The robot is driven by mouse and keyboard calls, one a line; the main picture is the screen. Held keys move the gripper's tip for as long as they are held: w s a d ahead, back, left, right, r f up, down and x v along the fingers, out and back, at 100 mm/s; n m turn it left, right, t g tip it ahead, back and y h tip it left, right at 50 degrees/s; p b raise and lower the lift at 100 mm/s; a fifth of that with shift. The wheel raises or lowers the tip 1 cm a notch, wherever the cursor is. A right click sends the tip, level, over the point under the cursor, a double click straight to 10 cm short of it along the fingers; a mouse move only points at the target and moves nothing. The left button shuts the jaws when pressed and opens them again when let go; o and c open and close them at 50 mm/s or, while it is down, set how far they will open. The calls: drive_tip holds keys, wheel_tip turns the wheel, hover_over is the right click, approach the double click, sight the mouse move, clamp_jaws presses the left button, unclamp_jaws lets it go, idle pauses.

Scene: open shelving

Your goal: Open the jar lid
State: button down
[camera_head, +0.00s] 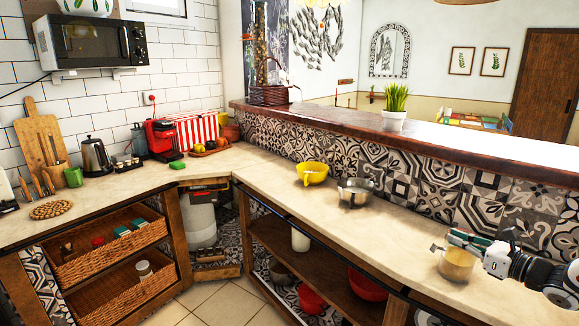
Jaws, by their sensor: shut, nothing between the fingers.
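A small tan, round container (456,266), which looks like the jar, stands upright on the right part of the counter. My gripper (447,243) comes in from the right edge and is at the container's top. The gripper is shut with nothing held. Its fingers overlap the container's upper part in this view, so I cannot tell whether they touch it. The top of the container is mostly hidden, and I cannot tell whether a lid sits on it.
A metal bowl (356,192) and a yellow bowl (312,173) stand farther back on the counter (330,215). A raised wooden ledge (440,142) runs behind, bearing a potted plant (395,108). Open shelves (310,270) lie below. The counter between metal bowl and container is clear.

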idle(0.3)
drive_tip(key=shift+w+d+r+p, duration=0.1)
drive_tip(key=shift+r+p, duration=0.05)
drive_tip(key=shift+r, duration=0.3)
drive_tip(key=shift+w+d+r+p, duration=0.1)
drive_tip(key=shift+r+p, duration=0.05)
drive_tip(key=shift+r, duration=0.3)
drive_tip(key=shift+w+d+r, duration=0.1)
drive_tip(key=shift+d+r, duration=0.1)
drive_tip(key=shift+r, duration=0.25)
drive_tip(key=shift+w+d+r, duration=0.1)
drive_tip(key=shift+d+r, duration=0.1)
drive_tip(key=shift+r, duration=0.2)
drive_tip(key=shift+d+r, duration=0.1)
drive_tip(key=shift+w+d+r, duration=0.25)
drive_tip(key=shift+d+r, duration=0.15)
drive_tip(key=shift+r, duration=0.3)
drive_tip(key=shift+d, duration=0.1)
drive_tip(key=shift+w+d+r, duration=0.35)
drive_tip(key=shift+d+r, duration=0.15)
drive_tip(key=shift+r, duration=0.15)
